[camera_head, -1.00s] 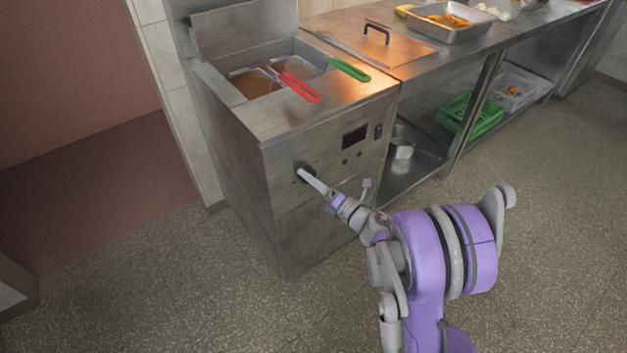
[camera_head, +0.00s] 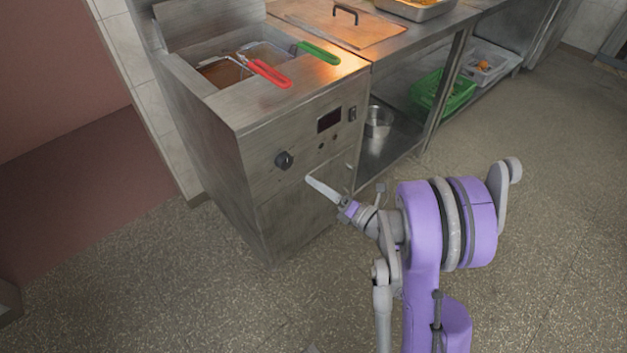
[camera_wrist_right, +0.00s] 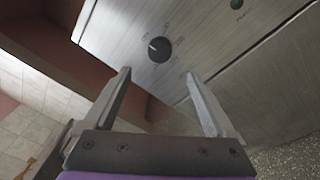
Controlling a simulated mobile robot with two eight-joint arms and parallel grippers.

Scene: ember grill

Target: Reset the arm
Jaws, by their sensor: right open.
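My right arm, purple and grey, reaches in from the lower right in the head view. Its gripper (camera_head: 318,187) is in front of the fryer's front panel, below and to the right of the black knob (camera_head: 284,160), apart from it. In the right wrist view the gripper (camera_wrist_right: 158,88) has its two fingers spread with nothing between them. The knob (camera_wrist_right: 159,49) shows beyond the fingertips on the metal panel. My left gripper is in neither view.
The steel fryer (camera_head: 270,215) holds baskets with a red handle (camera_head: 270,74) and a green handle (camera_head: 319,52). A steel counter to its right has a green crate (camera_head: 442,93) and a metal pot (camera_head: 378,122) on its lower shelf. The speckled floor in front is clear.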

